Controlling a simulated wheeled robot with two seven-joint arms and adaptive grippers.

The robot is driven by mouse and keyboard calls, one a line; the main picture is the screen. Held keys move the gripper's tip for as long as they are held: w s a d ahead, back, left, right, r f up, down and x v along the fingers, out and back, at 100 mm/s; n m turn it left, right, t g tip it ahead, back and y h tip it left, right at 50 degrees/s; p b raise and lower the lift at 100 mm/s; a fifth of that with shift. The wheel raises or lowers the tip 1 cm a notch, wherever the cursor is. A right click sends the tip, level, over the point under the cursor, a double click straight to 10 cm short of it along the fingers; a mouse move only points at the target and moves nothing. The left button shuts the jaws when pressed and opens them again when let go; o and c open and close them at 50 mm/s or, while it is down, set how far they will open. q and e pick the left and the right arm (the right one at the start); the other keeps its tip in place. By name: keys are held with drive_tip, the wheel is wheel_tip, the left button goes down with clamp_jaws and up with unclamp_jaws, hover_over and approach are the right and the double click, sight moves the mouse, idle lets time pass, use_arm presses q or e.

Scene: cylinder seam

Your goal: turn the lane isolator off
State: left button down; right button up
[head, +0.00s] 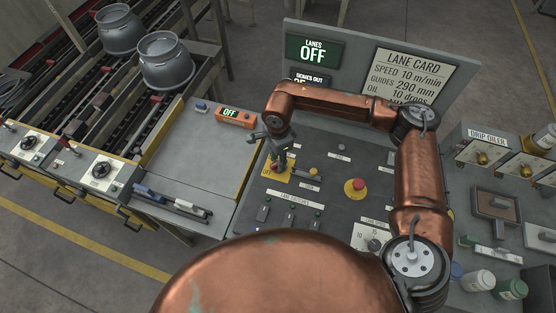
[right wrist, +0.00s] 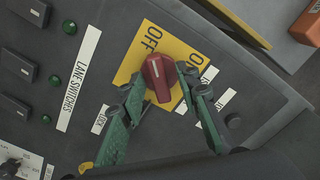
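The lane isolator is a red knob (right wrist: 159,80) on a yellow plate (right wrist: 128,68) marked OFF and ON. The white line on the knob points towards OFF. In the head view the plate (head: 270,174) sits at the left of the grey control panel, and my right gripper (head: 277,160) comes down over it, hiding most of the knob. In the right wrist view the green fingers of my right gripper (right wrist: 161,82) stand apart on either side of the knob, with slight gaps. The LANES sign (head: 313,51) reads OFF. My left gripper is out of view.
A red push button (head: 355,187) on a yellow base and the lane switches (head: 290,212) are on the same panel. An orange box (head: 236,117) reading OFF stands to the left. Drip oilers (head: 487,157) and bottles (head: 478,280) are at the right.

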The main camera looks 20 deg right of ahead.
drive_tip(key=shift+d, duration=0.1)
wheel_tip(320, 180, up, 12)
idle(0.6)
idle(0.4)
